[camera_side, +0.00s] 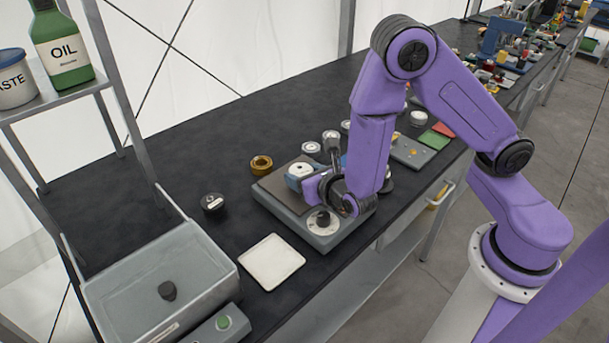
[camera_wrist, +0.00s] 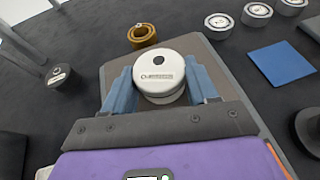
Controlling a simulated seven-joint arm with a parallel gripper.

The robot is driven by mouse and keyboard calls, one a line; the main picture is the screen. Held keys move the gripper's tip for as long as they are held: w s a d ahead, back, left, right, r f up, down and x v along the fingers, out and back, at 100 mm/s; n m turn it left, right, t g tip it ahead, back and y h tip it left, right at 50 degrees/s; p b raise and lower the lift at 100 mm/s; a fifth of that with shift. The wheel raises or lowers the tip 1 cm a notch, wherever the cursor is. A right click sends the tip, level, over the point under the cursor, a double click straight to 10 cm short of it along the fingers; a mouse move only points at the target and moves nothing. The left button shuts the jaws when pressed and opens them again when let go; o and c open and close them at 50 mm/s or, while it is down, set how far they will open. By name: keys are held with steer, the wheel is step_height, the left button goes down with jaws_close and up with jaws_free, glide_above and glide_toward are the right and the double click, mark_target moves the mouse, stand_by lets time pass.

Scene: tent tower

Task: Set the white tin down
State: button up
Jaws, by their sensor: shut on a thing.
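The white tin (camera_wrist: 158,70), round with a dark dot and a small label on its lid, sits between the two blue fingers of my gripper (camera_wrist: 160,84) in the wrist view. The fingers are shut on its sides. In the side view the tin (camera_side: 300,169) shows at my gripper (camera_side: 302,178), over the dark pad (camera_side: 272,188) of a grey bench device (camera_side: 318,238). The tin looks upright. I cannot tell whether its underside touches the pad, as the fingers and my wrist hide part of it.
A brass ring (camera_side: 261,165) and a black tin (camera_side: 213,204) stand left of the device. A white square mat (camera_side: 271,262) lies in front. Several white tins (camera_wrist: 219,26) and a blue square (camera_wrist: 281,62) lie beyond.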

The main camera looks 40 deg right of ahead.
steer(key=shift+f, duration=0.2)
steer(key=o, duration=1.1)
steer(key=shift+r, duration=0.1)
